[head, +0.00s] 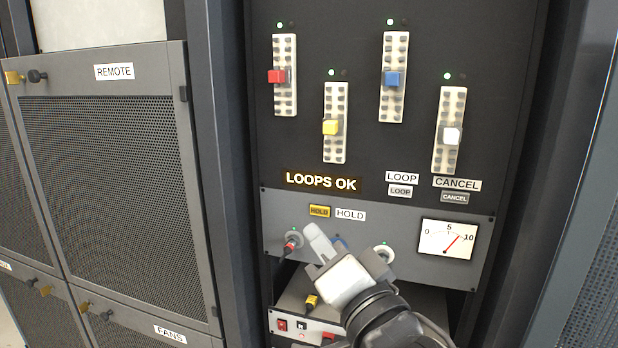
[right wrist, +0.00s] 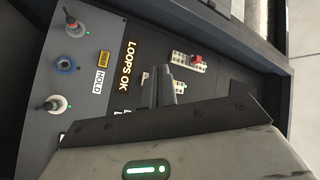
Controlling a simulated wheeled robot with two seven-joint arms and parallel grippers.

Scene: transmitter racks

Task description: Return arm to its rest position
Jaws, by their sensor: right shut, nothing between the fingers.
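My right gripper (head: 318,240) is in front of the grey panel (head: 480,220), low in the head view. Its arm comes up from the bottom. In the right wrist view its two fingers (right wrist: 163,85) are together with nothing between them. They overlap the dark slider panel there, and I cannot tell how far off it they are. The gripper partly hides a blue socket (head: 341,243), which shows clearly in the right wrist view (right wrist: 65,63). My left gripper is not in view.
Above are four sliders: red (head: 277,76), yellow (head: 331,127), blue (head: 393,79) and white (head: 450,135). A lit "LOOPS OK" sign (head: 321,181) sits below them. A mesh cabinet (head: 115,180) stands left.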

